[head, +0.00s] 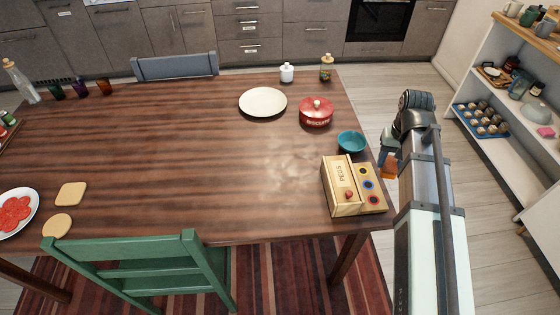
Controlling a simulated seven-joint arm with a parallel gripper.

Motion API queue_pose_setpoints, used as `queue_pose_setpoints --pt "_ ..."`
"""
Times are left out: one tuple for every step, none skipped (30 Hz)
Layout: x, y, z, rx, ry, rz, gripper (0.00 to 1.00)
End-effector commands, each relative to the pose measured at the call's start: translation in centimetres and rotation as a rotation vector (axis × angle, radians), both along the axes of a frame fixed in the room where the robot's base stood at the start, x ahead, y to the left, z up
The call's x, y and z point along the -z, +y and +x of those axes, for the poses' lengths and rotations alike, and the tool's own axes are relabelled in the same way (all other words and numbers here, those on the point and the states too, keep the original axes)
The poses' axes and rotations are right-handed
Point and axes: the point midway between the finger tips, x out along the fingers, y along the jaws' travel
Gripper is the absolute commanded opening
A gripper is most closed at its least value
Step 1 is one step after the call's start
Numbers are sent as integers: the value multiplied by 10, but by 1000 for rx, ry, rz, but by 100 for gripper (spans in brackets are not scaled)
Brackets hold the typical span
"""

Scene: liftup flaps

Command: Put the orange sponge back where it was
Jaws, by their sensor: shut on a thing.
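My gripper (389,159) is just off the table's right edge, pointing down. It is shut on the orange sponge (389,172), which shows below the fingers. The sponge is small in view and partly hidden by the gripper. To its left on the table stands a wooden box (341,184) marked PEGS. Its right part has yellow, blue and red rings (368,185), and a red knob shows near its front. I cannot tell from this view where the sponge was before.
A teal bowl (351,141), a red biscuit pot (316,112) and a white plate (263,102) stand on the wooden table (200,150). A white shelf unit (495,110) with a muffin tray (481,119) is at the right. The table's middle is clear. A green chair (135,262) stands in front.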

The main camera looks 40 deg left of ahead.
Motion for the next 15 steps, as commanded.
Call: queue_pose_setpoints --pt "0 16 -5 -27 0 0 18" --pt "0 25 -9 -41 1 0 18" --pt "0 35 -13 -59 1 0 18" --pt "0 44 -17 -73 1 0 18" --pt "-1 51 -20 -86 1 0 18" --pt "-1 62 -25 -104 1 0 18" --pt "-1 70 -28 -117 1 0 18" --pt "-1 78 -32 -131 2 -1 18" --pt "-1 88 -37 -148 2 -1 18" --pt "-1 96 -41 -161 2 -1 18" --pt "-1 104 -45 -175 2 -1 18" --pt "-1 114 -50 -192 2 -1 18" --pt "-1 122 -54 -206 3 -2 18" --pt "-2 129 -59 -219 3 -2 18" --pt "-2 140 -64 -237 3 -1 18"
